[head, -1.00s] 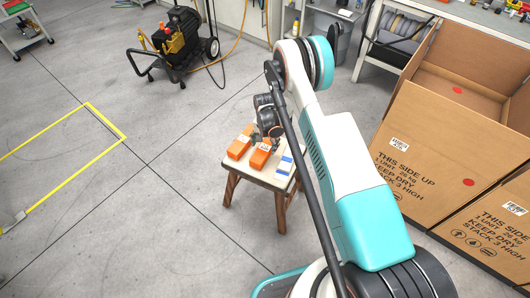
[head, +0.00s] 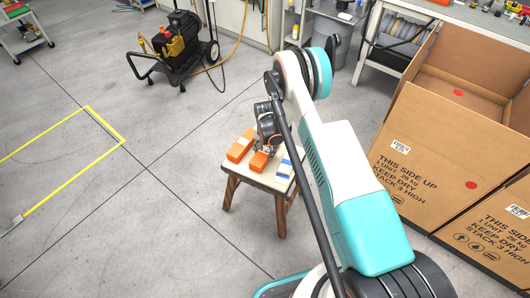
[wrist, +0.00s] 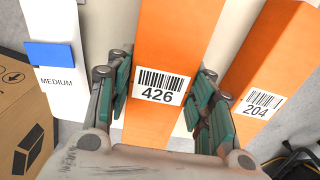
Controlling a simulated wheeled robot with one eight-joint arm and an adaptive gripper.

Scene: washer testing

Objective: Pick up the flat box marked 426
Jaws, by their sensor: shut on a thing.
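The flat box marked 426 (wrist: 182,35) is orange with a white barcode label, in the middle of the wrist view. It also shows in the head view as the middle box (head: 259,162) on a small stool (head: 236,170), partly hidden by my gripper. My gripper (wrist: 162,84) is shut on the box, one green-padded finger along each side near the label. In the head view my gripper (head: 267,146) is low over the stool top. I cannot tell whether the box is clear of the stool.
An orange box marked 204 (wrist: 262,65) lies close to the right finger. A white and blue box marked MEDIUM (wrist: 55,85) is to the left. Large cardboard boxes (head: 420,160) stand right of the stool. A wheeled machine (head: 178,45) stands behind. Floor left is open.

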